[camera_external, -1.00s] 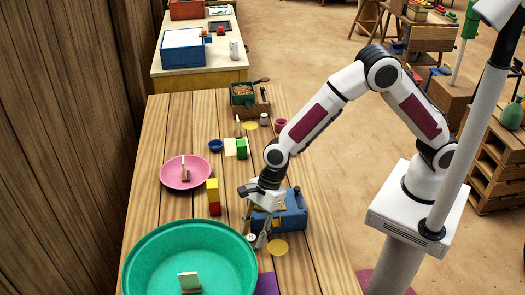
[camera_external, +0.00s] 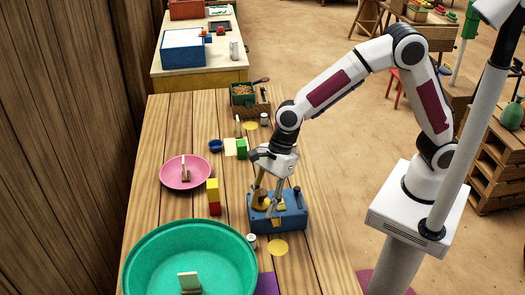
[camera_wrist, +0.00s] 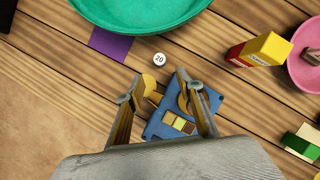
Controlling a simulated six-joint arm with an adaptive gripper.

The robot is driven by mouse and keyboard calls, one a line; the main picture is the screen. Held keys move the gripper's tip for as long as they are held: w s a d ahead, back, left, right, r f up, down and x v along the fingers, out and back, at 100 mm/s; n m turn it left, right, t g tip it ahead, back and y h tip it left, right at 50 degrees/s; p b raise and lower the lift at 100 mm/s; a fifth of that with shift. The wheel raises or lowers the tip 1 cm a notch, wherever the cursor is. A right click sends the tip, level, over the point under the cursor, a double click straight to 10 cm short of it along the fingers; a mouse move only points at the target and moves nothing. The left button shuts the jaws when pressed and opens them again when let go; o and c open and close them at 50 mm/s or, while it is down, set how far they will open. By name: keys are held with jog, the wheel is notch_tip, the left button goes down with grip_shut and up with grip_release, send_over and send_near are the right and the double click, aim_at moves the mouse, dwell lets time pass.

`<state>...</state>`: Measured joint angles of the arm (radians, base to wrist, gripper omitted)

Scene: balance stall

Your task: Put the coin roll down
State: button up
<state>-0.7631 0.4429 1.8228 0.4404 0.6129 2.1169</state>
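The coin roll (camera_external: 251,240) is a small pale cylinder standing upright on the wooden table, between the green basin and the blue box. In the wrist view its round top (camera_wrist: 159,59) shows the number 20. My gripper (camera_external: 267,211) is over the blue box, up and to the right of the roll in the outside view. In the wrist view my gripper (camera_wrist: 162,92) has its fingers spread apart with nothing held between them. The roll lies beyond the fingertips, apart from them.
The green basin (camera_external: 133,258) fills the near left. The blue box (camera_external: 291,219) is under my fingers, with a yellow disc (camera_external: 278,248) beside it. A purple square (camera_wrist: 110,44) lies near the roll. A red-and-yellow block stack (camera_external: 213,197) and pink dish (camera_external: 168,175) stand left.

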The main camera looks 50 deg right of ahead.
jog(key=shift+d+r, duration=0.1)
jog(key=shift+r, duration=0.1)
dwell(0.7)
jog(key=d+r+n+t, duration=0.1)
jog(key=d+r+n, duration=0.25)
jog(key=d, duration=0.45)
jog(key=d+r+n+t+h, duration=0.1)
jog(key=d+r+n, duration=0.2)
jog(key=d+r, duration=0.35)
jog(key=d+r+n+t, duration=0.1)
jog(key=d+r+n, duration=0.2)
jog(key=d, duration=0.7)
jog(key=s+d+n+t+h, duration=0.1)
jog(key=s+d+n, duration=0.4)
jog(key=s+d, duration=0.2)
jog(key=s+d+r+n+t+h, duration=0.1)
jog(key=s+d+n+h, duration=0.1)
jog(key=s+d+n, duration=0.2)
jog(key=shift+s+d+r+n+h, duration=0.3)
jog(key=shift+s+d, duration=1.2)
jog(key=shift+d, duration=2.55)
jog(key=shift+c, duration=1.1)
